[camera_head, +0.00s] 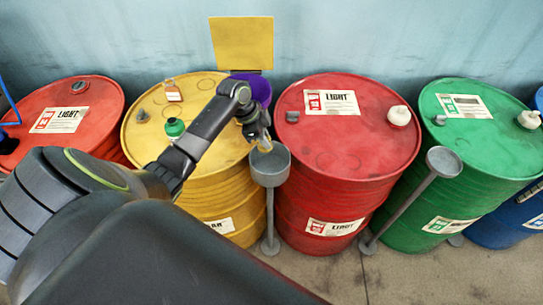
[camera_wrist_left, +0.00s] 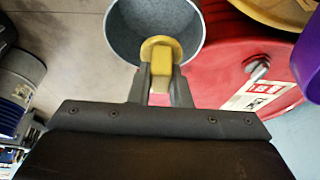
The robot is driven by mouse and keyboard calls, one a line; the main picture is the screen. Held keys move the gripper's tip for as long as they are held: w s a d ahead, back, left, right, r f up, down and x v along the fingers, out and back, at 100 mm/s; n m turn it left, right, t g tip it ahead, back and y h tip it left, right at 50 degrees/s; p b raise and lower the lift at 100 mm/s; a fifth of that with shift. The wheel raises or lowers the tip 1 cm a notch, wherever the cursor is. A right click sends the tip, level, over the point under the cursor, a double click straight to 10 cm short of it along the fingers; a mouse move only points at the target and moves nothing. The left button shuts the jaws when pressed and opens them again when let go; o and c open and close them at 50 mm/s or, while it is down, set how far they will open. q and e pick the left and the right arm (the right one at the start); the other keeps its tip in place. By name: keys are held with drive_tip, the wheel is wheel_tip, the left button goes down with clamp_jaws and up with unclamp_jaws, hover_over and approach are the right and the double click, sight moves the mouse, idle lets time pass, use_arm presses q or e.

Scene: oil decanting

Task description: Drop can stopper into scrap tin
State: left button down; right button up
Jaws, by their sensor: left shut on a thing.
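My left gripper (camera_head: 259,140) reaches in from the left, between the yellow and red drums. In the left wrist view, its fingers (camera_wrist_left: 160,88) are shut on a yellow stopper (camera_wrist_left: 161,55) with a round flange. A grey round tin (camera_head: 270,172) on a thin stand is just below and in front of the gripper. In the left wrist view, the stopper overlaps the near rim of the tin (camera_wrist_left: 130,35), whose visible inside looks empty. I cannot tell the exact height between them. My right gripper is not in view.
A yellow drum (camera_head: 205,90) carries a green-capped item (camera_head: 174,127) and a small bottle (camera_head: 173,92). A red drum (camera_head: 350,150) is right of the tin. A purple container (camera_head: 258,90) stands behind.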

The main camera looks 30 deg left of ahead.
use_arm(q)
wheel_tip(320, 180, down, 3)
drive_tip(key=b, duration=0.2)
drive_tip(key=shift+f+b, duration=0.2)
drive_tip(key=shift+b, duration=0.15)
drive_tip(key=shift+w+f+b, duration=0.2)
drive_tip(key=shift+f+b, duration=0.55)
drive_tip(key=shift+f, duration=0.05)
drive_tip(key=shift+s+r, duration=0.1)
drive_tip(key=c, duration=1.3)
unclamp_jaws()
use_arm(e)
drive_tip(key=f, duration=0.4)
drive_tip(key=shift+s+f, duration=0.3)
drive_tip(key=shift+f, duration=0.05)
use_arm(q)
drive_tip(key=shift+a+r, duration=0.2)
drive_tip(key=shift+r, duration=0.3)
drive_tip(key=b+v, duration=0.3)
drive_tip(key=v, duration=1.3)
drive_tip(key=shift+s+r, duration=0.1)
drive_tip(key=shift+r, duration=0.05)
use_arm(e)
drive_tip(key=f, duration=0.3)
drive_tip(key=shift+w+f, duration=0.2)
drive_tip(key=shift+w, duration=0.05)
